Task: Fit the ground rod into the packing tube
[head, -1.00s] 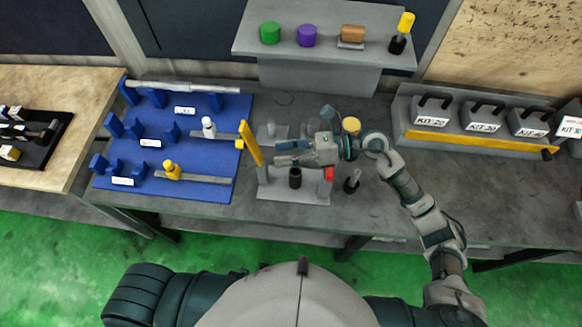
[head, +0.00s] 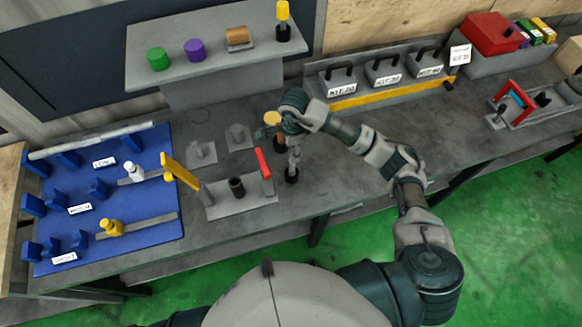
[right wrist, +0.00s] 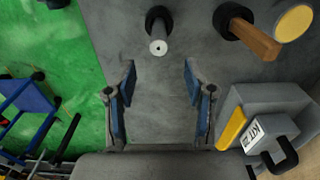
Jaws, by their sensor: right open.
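A pale grey upright round piece stands in a black base (head: 291,177); in the right wrist view its end (right wrist: 158,47) faces me. I cannot tell whether it is the ground rod or the packing tube. In the right wrist view the open blue-padded fingers (right wrist: 158,70) are empty, with the piece just beyond the fingertips. A long silver rod (head: 92,141) lies across the top of the blue rack (head: 150,205). A short black tube (head: 237,187) stands on the grey fixture. My left gripper is out of view.
The fixture has a yellow arm (head: 180,171) and a red handle (head: 263,163). Beside my gripper stands a brown bar (right wrist: 256,40) in a black holder, near a yellow disc (right wrist: 294,23). Kit boxes (head: 385,75) line the back.

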